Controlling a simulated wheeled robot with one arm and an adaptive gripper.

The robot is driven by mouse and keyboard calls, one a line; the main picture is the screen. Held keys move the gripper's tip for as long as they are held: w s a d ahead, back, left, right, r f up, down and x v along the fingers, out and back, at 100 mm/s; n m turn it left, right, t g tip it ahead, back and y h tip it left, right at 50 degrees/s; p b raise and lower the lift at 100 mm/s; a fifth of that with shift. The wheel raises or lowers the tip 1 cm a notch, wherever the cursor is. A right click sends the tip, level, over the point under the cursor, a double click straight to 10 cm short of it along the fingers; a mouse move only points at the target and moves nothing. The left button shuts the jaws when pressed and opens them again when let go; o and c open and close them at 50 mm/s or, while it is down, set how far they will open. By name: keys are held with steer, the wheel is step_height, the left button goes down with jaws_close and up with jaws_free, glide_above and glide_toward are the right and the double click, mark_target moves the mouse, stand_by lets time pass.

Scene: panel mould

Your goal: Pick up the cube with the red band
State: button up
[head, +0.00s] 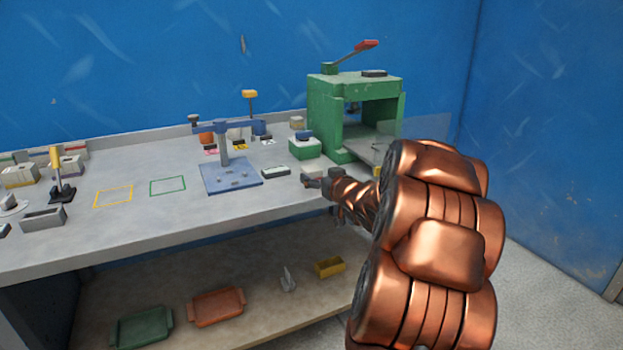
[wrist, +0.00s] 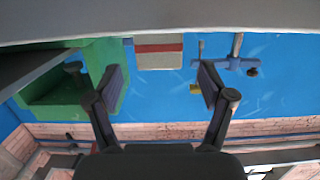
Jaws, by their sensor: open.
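The cube with the red band (wrist: 158,60) shows in the wrist view as a pale block with a red stripe. That view is upside down, so the cube seems to hang from the grey bench surface at the top. It lies ahead of my gripper (wrist: 160,82), in line with the gap between the fingers, which are apart and empty. In the head view my gripper (head: 314,184) is low over the bench's front right edge. I cannot clearly pick out the cube there; my gripper and arm may partly hide it.
A green press (head: 322,110) with a red-tipped lever stands at the back right. A blue clamp fixture (head: 230,182) is left of my gripper, with a small green box (head: 304,149) behind. Yellow and green outlines mark clear bench at left. Trays lie on the lower shelf.

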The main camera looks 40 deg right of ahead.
mark_target(316, 172)
steer(key=shift+x, duration=2.65)
steer(key=shift+r, duration=0.15)
steer(key=shift+c, duration=0.4)
steer(key=c, duration=1.2)
steer(key=shift+r, duration=0.1)
steer(key=shift+c, duration=0.2)
